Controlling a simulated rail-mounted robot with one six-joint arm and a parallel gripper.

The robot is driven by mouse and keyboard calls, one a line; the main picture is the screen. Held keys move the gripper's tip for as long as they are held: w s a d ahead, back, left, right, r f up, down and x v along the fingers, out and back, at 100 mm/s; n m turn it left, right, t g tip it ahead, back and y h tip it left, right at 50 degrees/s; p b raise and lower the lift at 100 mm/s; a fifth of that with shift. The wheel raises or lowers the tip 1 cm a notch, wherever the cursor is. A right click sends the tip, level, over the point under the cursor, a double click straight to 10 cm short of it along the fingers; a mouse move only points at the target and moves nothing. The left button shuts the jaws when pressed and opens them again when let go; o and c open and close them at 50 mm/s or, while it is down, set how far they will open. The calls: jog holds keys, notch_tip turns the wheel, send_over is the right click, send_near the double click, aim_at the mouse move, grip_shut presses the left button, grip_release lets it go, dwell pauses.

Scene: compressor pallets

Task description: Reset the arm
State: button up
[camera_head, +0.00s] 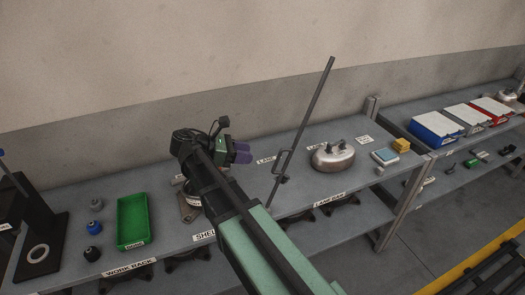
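My arm reaches in from the bottom of the head view, with a green link and dark joints, and extends over the work rack bench (160,215). My gripper (240,152) is at its far end, above the bench, with two purple parts side by side pointing right. I cannot tell whether these are fingers or whether there is a gap between them. I see nothing clearly held.
A green tray (132,221) and small blue, grey and black parts lie at left, beside a dark stand (40,240). A thin rod (305,120) rises right of my arm. A silver compressor (332,156) stands beyond it. Blue, white and red bins (437,128) line the right bench.

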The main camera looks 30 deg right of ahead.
jog(key=shift+v, duration=0.85)
jog(key=s+a+f+m+t+y, duration=0.5)
jog(key=s+a+f+m+y, duration=0.5)
jog(key=a+f+m+y, duration=0.1)
jog(key=a+m+y, duration=0.1)
jog(key=m+y, duration=0.1)
jog(key=m, duration=0.1)
jog(key=shift+f+m, duration=0.3)
jog(key=shift+f, duration=0.05)
